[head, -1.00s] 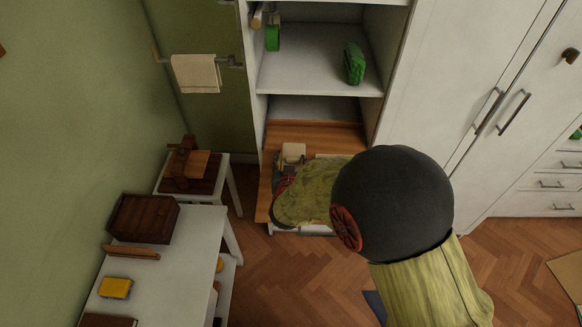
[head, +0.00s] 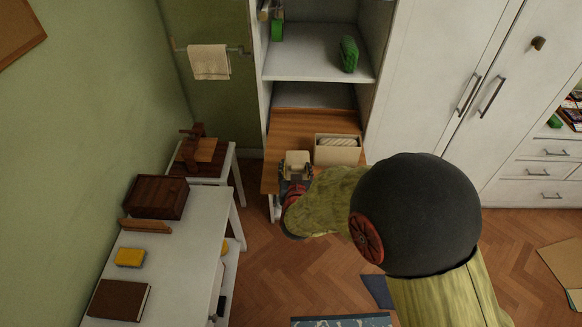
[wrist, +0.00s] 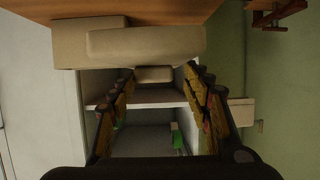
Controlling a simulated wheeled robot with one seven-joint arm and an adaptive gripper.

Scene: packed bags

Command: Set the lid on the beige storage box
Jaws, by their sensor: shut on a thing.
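The beige storage box (head: 338,156) stands on the wooden surface and is open at the top, with a pale striped thing inside. The beige lid (head: 297,158) is just to the left of the box in the head view. In the wrist view the lid (wrist: 145,43) lies beyond my fingertips, overlapping the box (wrist: 75,40). My gripper (wrist: 158,74) is shut on the lid's small knob. In the head view my gripper (head: 295,179) is partly hidden by my arm. Whether the lid touches the surface or the box cannot be told.
The wooden surface (head: 300,124) is clear behind the lid and box. White cupboard shelves (head: 315,65) rise behind it, with a green item (head: 348,54). A small side table (head: 225,165) and a white table (head: 190,235) with several objects stand to the left.

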